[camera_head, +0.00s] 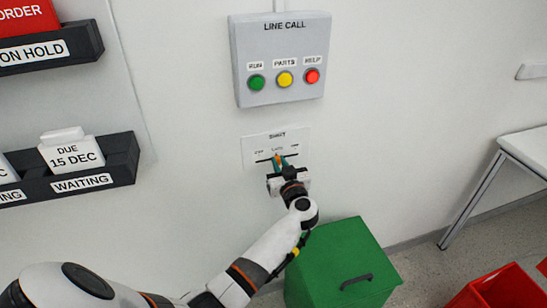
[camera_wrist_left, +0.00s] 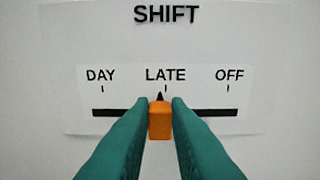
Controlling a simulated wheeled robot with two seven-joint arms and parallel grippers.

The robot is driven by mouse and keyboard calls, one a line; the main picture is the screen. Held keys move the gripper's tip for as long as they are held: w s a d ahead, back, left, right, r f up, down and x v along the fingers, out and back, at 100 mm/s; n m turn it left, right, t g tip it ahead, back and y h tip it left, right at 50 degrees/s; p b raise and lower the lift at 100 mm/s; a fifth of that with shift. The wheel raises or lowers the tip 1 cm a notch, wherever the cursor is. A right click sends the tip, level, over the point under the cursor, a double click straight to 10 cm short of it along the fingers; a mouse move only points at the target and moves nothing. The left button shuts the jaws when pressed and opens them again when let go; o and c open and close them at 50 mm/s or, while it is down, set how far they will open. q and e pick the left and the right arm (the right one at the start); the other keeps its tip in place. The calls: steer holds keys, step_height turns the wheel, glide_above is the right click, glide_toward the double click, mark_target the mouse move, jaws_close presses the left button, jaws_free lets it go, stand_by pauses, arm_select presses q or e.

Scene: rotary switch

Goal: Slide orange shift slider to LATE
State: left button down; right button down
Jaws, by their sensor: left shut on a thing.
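The orange shift slider (camera_wrist_left: 160,121) sits at the middle of its black slot, its dark pointer under the LATE mark in the left wrist view. The white SHIFT plate (camera_wrist_left: 245,50) carries the labels DAY, LATE and OFF from left to right. My left gripper (camera_wrist_left: 160,112) has its two green fingers on either side of the slider, shut on it. In the head view the slider (camera_head: 277,159) is partly hidden by my left gripper (camera_head: 281,163) at the plate (camera_head: 250,148). My right gripper is not in view.
A grey LINE CALL box (camera_head: 282,90) with green, yellow and red buttons hangs above the plate. A green bin (camera_head: 340,250) stands below, red crates (camera_head: 495,290) at lower right. Dark card racks (camera_head: 120,165) are on the left wall.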

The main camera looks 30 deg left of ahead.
arm_select(q)
steer(key=shift+w+d, duration=0.2)
steer(key=c, duration=1.4)
jaws_free()
steer(key=shift+o, duration=0.2)
steer(key=shift+s, duration=0.1)
steer(key=v, duration=1.2)
